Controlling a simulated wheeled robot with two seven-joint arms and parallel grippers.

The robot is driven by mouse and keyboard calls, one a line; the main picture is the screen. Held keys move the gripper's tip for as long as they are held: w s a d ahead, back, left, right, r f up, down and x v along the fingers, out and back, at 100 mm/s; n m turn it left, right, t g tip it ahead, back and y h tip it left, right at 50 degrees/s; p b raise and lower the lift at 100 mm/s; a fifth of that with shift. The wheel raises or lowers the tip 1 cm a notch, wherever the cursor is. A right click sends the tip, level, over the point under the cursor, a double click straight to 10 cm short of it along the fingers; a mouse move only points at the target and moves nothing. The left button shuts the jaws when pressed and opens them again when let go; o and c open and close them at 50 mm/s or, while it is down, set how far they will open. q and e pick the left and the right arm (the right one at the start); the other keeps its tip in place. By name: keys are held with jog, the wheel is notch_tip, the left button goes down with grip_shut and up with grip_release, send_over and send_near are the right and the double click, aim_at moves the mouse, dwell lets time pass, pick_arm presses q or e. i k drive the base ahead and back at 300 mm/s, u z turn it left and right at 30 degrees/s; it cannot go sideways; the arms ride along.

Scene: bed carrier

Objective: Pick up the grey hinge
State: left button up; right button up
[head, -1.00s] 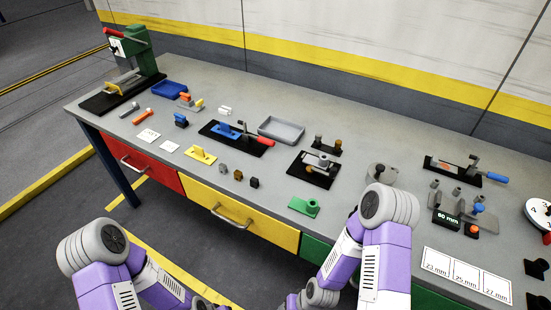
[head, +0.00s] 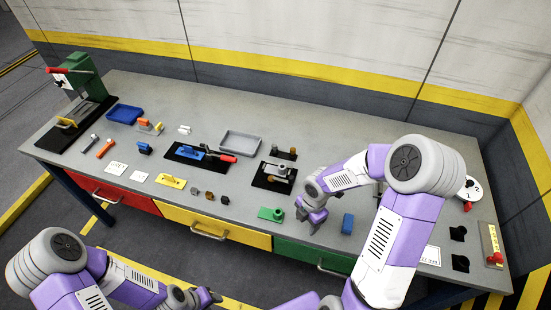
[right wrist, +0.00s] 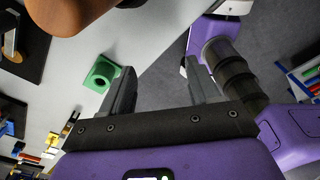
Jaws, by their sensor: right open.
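I cannot tell for sure which piece is the grey hinge. A small grey piece (head: 195,191) stands at the left of a short row with a brown and a dark piece near the table's front edge. A longer grey piece (head: 88,140) lies farther left, beside an orange one. My right gripper (head: 310,220) is open and low over the front of the table, just right of the green block (head: 271,214) and well right of both grey pieces. In the right wrist view its fingers (right wrist: 158,82) are apart with nothing between them. My left gripper (head: 208,297) is low in front of the table; its jaws are unclear.
A blue block (head: 347,223) stands right of my right gripper. Black fixtures (head: 272,177) and a grey tray (head: 241,143) lie behind. A yellow plate (head: 171,181) lies left of the small row. A large brown shape (right wrist: 70,12) is close to the wrist camera.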

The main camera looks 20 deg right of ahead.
aim_at(281, 171)
jog(key=i, duration=0.85)
